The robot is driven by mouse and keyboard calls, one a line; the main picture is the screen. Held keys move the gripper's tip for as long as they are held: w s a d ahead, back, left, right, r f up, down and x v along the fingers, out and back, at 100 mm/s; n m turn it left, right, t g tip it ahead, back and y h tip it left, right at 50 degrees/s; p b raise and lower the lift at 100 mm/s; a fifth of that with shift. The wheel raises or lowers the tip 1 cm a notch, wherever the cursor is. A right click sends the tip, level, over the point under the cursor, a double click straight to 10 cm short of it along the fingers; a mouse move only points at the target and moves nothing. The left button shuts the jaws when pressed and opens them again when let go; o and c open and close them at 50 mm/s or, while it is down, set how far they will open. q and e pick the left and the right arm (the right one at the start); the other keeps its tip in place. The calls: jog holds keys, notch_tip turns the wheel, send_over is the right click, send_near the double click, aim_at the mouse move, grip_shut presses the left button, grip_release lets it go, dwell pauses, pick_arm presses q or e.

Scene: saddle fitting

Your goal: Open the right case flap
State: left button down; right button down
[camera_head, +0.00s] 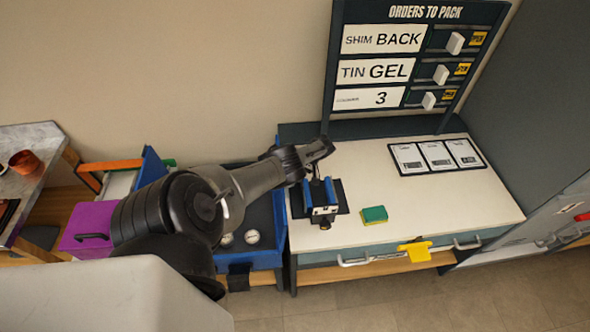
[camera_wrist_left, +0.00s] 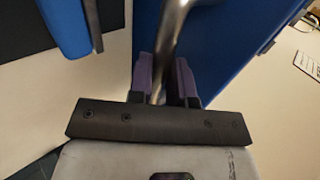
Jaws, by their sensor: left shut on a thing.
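A blue case (camera_head: 267,258) with a dark top stands left of the white table, partly hidden by my left arm. A blue panel (camera_head: 151,166) stands upright at its left side. I cannot clearly tell the right flap in the head view. My left gripper (camera_head: 322,150) is above the left end of the white table, near its back. In the left wrist view my left gripper (camera_wrist_left: 163,85) has its purple fingers shut on a curved grey metal bar (camera_wrist_left: 172,30). A broad blue panel (camera_wrist_left: 222,35) lies behind the bar. Whether they join is hidden. My right gripper is out of view.
A blue-sided fixture (camera_head: 321,198) stands on the white table (camera_head: 440,205), close below my left gripper. A green and yellow sponge (camera_head: 374,214) lies beside it. An order board (camera_head: 415,60) stands behind. A purple box (camera_head: 85,238) is at the left.

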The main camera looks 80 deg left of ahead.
pick_arm(q)
jog(key=c, duration=1.4)
grip_release()
jog(key=shift+s+f, duration=0.3)
jog(key=shift+s, duration=0.05)
jog(key=shift+o, duration=0.5)
jog(key=shift+s+d, duration=0.15)
jog(key=shift+s, duration=0.15)
jog(key=shift+o, duration=1.2)
jog(key=shift+w+r, duration=0.1)
jog(key=shift+w, duration=0.15)
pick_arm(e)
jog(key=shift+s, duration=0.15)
pick_arm(q)
jog(key=shift+r, duration=0.1)
jog(key=shift+w+r, duration=0.25)
jog(key=shift+w, duration=0.05)
jog(key=v, duration=1.3)
jog(key=shift+p, duration=0.45)
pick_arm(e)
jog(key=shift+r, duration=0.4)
